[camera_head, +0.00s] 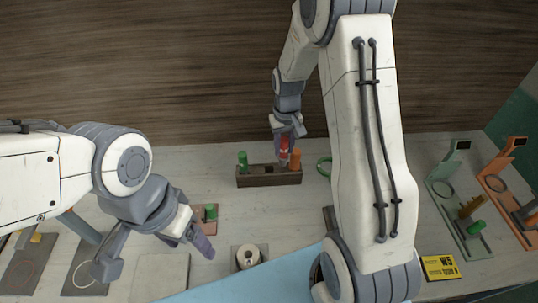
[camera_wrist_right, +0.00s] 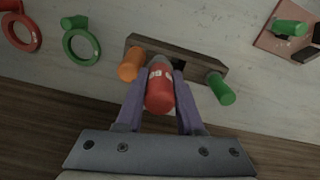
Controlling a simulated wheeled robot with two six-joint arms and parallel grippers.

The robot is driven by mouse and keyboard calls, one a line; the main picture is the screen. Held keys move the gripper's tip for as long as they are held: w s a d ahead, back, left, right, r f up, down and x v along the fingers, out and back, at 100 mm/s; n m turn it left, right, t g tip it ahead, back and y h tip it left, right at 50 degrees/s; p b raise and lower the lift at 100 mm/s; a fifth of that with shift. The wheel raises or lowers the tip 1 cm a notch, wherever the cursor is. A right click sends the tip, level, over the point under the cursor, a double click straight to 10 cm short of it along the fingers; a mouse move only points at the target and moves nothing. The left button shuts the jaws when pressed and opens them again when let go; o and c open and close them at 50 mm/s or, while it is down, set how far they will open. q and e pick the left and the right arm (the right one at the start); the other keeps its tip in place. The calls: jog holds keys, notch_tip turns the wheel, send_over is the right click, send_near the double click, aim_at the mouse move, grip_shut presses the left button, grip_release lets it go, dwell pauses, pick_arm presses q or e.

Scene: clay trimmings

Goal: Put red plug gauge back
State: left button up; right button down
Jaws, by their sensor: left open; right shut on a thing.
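The red plug gauge (camera_head: 284,146) is upright between the fingers of my right gripper (camera_head: 287,137), above the dark wooden rack (camera_head: 262,180). In the right wrist view the red plug gauge (camera_wrist_right: 160,92) sits between the two purple fingers of the gripper (camera_wrist_right: 160,98), over the middle of the rack (camera_wrist_right: 205,68). Whether its lower end is inside a hole cannot be told. A green plug gauge (camera_head: 243,161) and an orange plug gauge (camera_head: 295,159) stand in the rack on either side. My left gripper (camera_head: 200,240) is open, low at the left, apart from the rack.
A green ring (camera_head: 319,165) lies right of the rack. A small pinkish stand with a green part (camera_head: 211,212) and a white roll (camera_head: 248,256) are nearer the front. Green and orange gauge stands (camera_head: 442,190) are at right. My right arm hides part of the table.

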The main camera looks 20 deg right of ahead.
jog(key=w+a+f+p, duration=0.2)
jog(key=a+f+p, duration=0.1)
jog(key=f, duration=0.3)
jog(key=shift+w+a+f, duration=0.35)
jog(key=shift+w+f, duration=0.05)
jog(key=shift+f, duration=0.1)
jog(key=shift+f+b, duration=0.25)
jog(key=shift+b, duration=0.1)
jog(key=c, duration=0.5)
grip_release()
jog(key=shift+c, duration=0.2)
jog(key=shift+r, duration=0.1)
